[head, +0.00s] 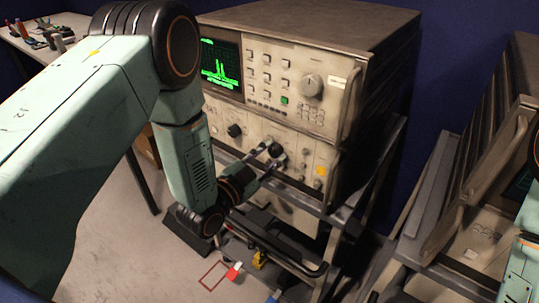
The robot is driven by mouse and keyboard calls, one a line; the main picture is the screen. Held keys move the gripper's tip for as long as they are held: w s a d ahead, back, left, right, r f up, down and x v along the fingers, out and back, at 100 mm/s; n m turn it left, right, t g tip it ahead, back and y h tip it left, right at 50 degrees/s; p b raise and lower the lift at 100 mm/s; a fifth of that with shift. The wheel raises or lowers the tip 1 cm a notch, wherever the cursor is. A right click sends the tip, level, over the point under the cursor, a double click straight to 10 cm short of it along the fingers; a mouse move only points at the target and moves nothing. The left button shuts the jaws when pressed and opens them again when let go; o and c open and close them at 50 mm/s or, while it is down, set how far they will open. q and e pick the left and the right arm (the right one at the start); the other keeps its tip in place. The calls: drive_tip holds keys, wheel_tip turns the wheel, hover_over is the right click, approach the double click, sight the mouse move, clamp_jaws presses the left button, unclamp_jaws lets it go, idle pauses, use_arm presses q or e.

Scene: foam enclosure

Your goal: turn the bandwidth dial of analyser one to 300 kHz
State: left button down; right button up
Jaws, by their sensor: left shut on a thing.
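The beige analyser (340,150) with a lit green trace on its screen (221,68) stands on a dark cart in the middle of the head view. My left gripper (271,154) reaches its lower front panel from the left and below. Its fingers are shut on a dark dial (275,149) on that panel. The fingers partly cover the dial, and its marks are too small to read. Another black knob (234,130) sits free on the panel to the left. Of my right arm only a part shows at the right edge; its gripper is out of view.
A large round knob (312,86) and several buttons are on the upper panel. A second beige instrument (485,190) stands on a cart at the right. A workbench (75,55) with tools is at the back left. A red-white item (234,271) lies on the floor.

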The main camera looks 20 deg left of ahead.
use_arm(q)
drive_tip(key=shift+f, duration=0.1)
drive_tip(key=c, duration=1)
unclamp_jaws()
drive_tip(key=shift+s, duration=0.1)
drive_tip(key=v, duration=1.1)
drive_tip(key=shift+s+a, duration=0.15)
drive_tip(key=shift+s, duration=0.25)
